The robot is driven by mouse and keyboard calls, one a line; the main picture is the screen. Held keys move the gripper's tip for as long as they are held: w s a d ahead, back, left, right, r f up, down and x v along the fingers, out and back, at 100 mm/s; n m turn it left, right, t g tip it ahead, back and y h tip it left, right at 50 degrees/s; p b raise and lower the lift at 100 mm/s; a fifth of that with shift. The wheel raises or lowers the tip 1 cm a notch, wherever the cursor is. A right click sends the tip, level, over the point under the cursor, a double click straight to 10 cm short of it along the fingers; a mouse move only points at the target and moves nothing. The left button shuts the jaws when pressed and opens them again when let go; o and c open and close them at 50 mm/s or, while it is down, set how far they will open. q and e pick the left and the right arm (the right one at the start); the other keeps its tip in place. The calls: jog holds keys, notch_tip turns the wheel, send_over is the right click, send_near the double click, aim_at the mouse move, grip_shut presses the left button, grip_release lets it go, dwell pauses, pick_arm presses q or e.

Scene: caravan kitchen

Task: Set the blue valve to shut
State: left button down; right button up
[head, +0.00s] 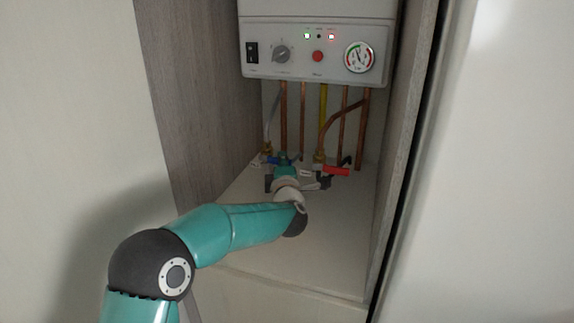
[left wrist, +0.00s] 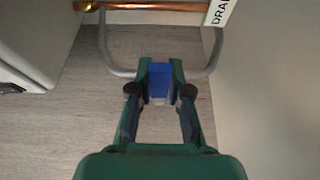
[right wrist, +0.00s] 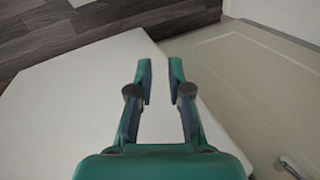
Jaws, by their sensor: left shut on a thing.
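The blue valve (head: 271,160) sits low under the boiler, at the foot of the pipes, mostly covered by my left gripper (head: 284,163) in the head view. In the left wrist view, my left gripper (left wrist: 160,72) has its two fingers closed on the sides of the blue valve handle (left wrist: 160,84). A grey wire loop (left wrist: 105,60) curves around the fingertips there. Whether the valve stands open or shut is hard to tell. My right gripper (right wrist: 160,70) shows only in the right wrist view, with a gap between its fingers and nothing in it.
The white boiler (head: 316,45) hangs above several copper pipes (head: 284,115). A red valve handle (head: 337,171) is just right of my left gripper. Wooden side walls (head: 205,90) make the cupboard narrow. A partly visible "DRA" label (left wrist: 218,12) is near the left gripper.

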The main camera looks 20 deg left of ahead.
pick_arm(q)
jog(key=shift+f, duration=0.35)
jog(key=c, duration=1.1)
grip_release()
jog(key=shift+r, duration=0.1)
jog(key=shift+r, duration=0.1)
jog(key=v, duration=1.2)
jog(key=shift+f, duration=0.25)
